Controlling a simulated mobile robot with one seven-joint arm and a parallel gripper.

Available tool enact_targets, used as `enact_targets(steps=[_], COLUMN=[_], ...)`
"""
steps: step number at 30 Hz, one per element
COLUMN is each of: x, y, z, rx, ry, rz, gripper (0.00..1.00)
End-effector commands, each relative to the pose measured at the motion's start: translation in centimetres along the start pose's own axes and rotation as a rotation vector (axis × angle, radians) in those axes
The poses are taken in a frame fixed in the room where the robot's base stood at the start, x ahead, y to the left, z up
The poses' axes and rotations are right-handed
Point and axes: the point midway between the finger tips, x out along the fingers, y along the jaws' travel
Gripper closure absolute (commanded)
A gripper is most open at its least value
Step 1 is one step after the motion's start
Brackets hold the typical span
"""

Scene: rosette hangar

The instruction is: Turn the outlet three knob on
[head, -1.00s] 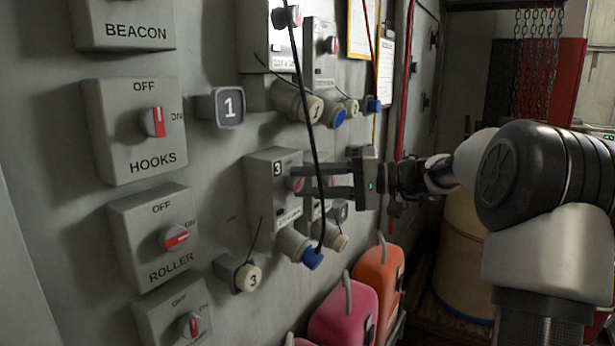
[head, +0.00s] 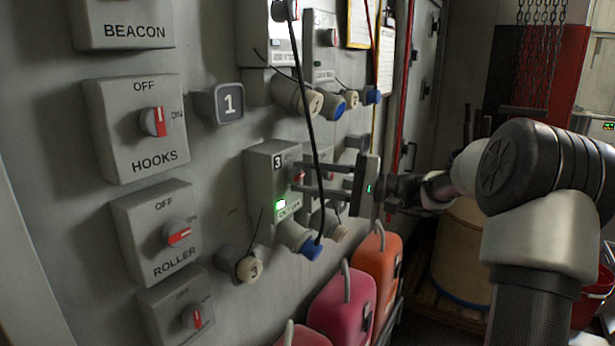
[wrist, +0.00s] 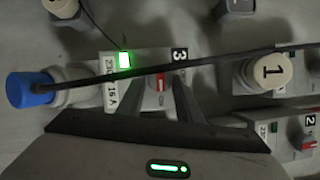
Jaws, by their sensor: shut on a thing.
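The outlet three box (head: 262,172) is a grey wall box marked 3, with a lit green lamp (head: 280,205) on its lower front. Its knob (head: 297,176) is red and grey; my fingers partly hide it. My gripper (head: 303,179) reaches in from the right and is shut on this knob. In the wrist view the knob (wrist: 159,82) sits between my fingertips (wrist: 165,92), its red mark showing. The green lamp (wrist: 124,59) is lit there too. A blue plug (head: 312,250) sits in the socket under the box.
A black cable (head: 312,120) hangs in front of the box, close to my fingers. Outlet one's socket (head: 297,97) is above. HOOKS (head: 138,130) and ROLLER (head: 155,236) switch boxes are on the left. Pink (head: 342,303) and orange (head: 376,265) cases stand below.

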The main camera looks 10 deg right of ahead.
Motion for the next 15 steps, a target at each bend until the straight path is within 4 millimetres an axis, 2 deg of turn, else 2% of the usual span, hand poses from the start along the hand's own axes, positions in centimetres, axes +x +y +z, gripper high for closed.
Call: enact_targets(steps=[9,10,12,15], x=[-0.04,-0.04,-0.04,-0.03], y=[0.02,0.01,0.02,0.02], z=[-0.03,-0.03,-0.03,-0.02], rx=[0.004,0.004,0.003,0.003], ry=[0.001,0.001,0.001,0.0], rz=[-0.001,-0.001,-0.001,-0.001], gripper=[0.9,0.63,0.51,0.49])
